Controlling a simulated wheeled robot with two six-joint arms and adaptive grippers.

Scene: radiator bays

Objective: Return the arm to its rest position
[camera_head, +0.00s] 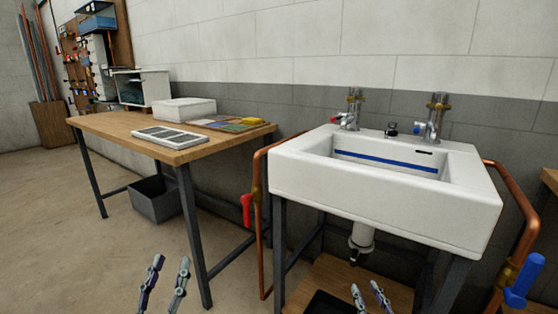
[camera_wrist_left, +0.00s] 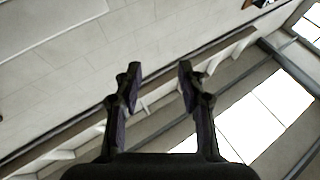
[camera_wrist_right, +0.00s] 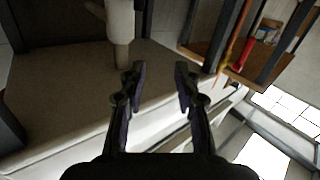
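My left gripper (camera_head: 166,284) shows at the bottom edge of the head view, left of the sink and in front of the wooden table. Its fingers are apart with nothing between them, also in the left wrist view (camera_wrist_left: 158,84). My right gripper (camera_head: 371,297) shows at the bottom edge, in front of and below the white sink (camera_head: 380,203). Its fingers are apart and empty in the right wrist view (camera_wrist_right: 160,85). The arm links are out of the head view.
A wooden table (camera_head: 105,122) with dark legs stands left of the sink. A grey bin (camera_head: 157,205) is under it. Copper pipes (camera_head: 258,225) with a red valve handle (camera_head: 246,210) flank the sink at left, and a blue valve handle (camera_head: 524,281) is at right. The floor at left is clear.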

